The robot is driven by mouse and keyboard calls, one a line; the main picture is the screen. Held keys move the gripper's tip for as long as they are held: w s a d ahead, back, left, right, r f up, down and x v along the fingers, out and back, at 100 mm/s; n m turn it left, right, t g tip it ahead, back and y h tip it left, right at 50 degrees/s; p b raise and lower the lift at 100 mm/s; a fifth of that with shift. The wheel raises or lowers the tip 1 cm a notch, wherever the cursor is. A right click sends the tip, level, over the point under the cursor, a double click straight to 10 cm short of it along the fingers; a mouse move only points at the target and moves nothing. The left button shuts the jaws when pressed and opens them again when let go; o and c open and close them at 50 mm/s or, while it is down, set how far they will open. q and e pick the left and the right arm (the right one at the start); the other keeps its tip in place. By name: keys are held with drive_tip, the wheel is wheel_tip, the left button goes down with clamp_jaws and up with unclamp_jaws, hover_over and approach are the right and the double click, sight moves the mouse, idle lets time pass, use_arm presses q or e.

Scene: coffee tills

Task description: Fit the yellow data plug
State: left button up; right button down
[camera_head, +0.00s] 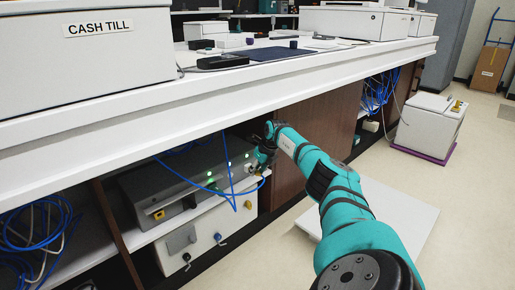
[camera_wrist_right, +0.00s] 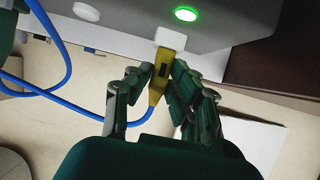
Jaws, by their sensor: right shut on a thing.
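The yellow data plug (camera_wrist_right: 158,84) with its blue cable (camera_wrist_right: 60,105) is between the fingers of my right gripper (camera_wrist_right: 162,72) in the right wrist view. The gripper is shut on it. The plug's front end meets a small white block (camera_wrist_right: 169,37) on the face of the grey box; I cannot tell how deep it sits. In the head view my right gripper (camera_head: 262,158) is at the right end of the grey box (camera_head: 165,178) under the counter, and its fingers partly hide the plug. My left gripper is not seen in the head view.
Green lights (camera_wrist_right: 186,14) glow on the box face. Blue cables (camera_head: 40,240) hang in the left bay and a white unit (camera_head: 200,235) is below the box. The white counter (camera_head: 330,60) overhangs the shelf. A brown panel (camera_head: 290,165) is right of the gripper.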

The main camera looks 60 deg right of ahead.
drive_tip(key=c, duration=1.1)
unclamp_jaws()
drive_tip(key=shift+v, duration=3.75)
drive_tip(key=shift+w, duration=0.1)
drive_tip(key=shift+f, duration=0.1)
